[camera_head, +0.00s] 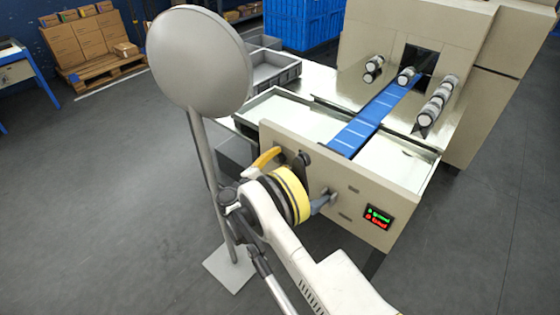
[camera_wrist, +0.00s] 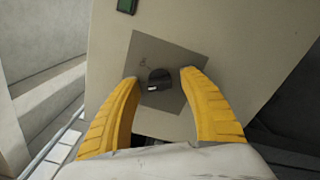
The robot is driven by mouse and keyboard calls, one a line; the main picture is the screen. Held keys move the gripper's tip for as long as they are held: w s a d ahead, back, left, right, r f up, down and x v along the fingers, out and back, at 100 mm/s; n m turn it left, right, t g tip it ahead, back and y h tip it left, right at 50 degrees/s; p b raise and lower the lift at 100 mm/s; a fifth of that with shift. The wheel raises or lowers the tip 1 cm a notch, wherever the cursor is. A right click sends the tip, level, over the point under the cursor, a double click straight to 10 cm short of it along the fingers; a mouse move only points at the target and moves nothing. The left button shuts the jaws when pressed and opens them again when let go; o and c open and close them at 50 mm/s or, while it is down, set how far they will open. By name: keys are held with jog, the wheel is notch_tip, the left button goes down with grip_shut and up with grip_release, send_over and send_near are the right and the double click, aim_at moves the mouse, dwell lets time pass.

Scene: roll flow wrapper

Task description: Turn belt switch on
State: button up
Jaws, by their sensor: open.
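The belt switch is a black rotary knob (camera_wrist: 159,80) on a dark grey square plate (camera_wrist: 190,55). In the head view the knob (camera_head: 304,159) shows on the beige front panel of the machine. My gripper (camera_wrist: 158,77) is open, with its two yellow fingers on either side of the knob in the wrist view. A gap shows between each finger and the knob, and I cannot tell how far the tips are from the panel. In the head view my gripper (camera_head: 302,170) is partly hidden by my wrist.
A blue belt (camera_head: 375,113) runs into the machine (camera_head: 405,25). A small display (camera_head: 377,217) with green and red text sits low on the panel. A grey round disc on a post (camera_head: 200,60) stands left of my arm. Grey bins (camera_head: 275,72) stand behind.

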grip_shut()
